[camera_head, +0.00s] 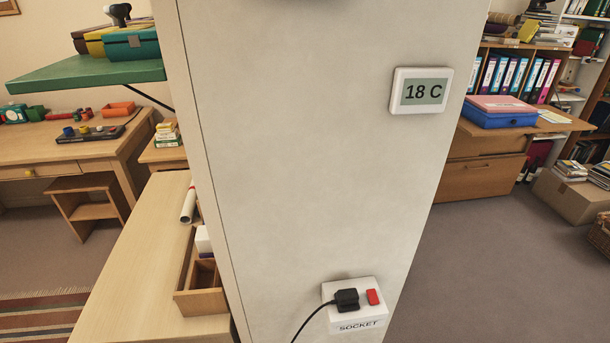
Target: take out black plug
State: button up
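The black plug (347,300) sits in the white wall socket (354,325), low on the face of a pale pillar. A black cord (309,319) runs from the plug down to the left. A red switch (373,297) is on the socket just right of the plug, and a label under it reads "SOCKET". My gripper is not in view.
The pale pillar (300,150) fills the middle, with a thermostat (420,91) reading 18 C. Open carpet (480,270) lies to the right.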

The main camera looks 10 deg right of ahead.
aim_at(346, 300)
jog(key=l+u, duration=0.15)
jog(key=u, duration=0.25)
jog(key=i+l+u, duration=0.1)
jog(key=u, duration=0.3)
jog(key=l+u, duration=0.25)
jog(key=u, duration=0.15)
jog(key=l+u, duration=0.15)
jog(key=u, duration=0.3)
jog(key=l, duration=0.35)
jog(key=k, duration=0.05)
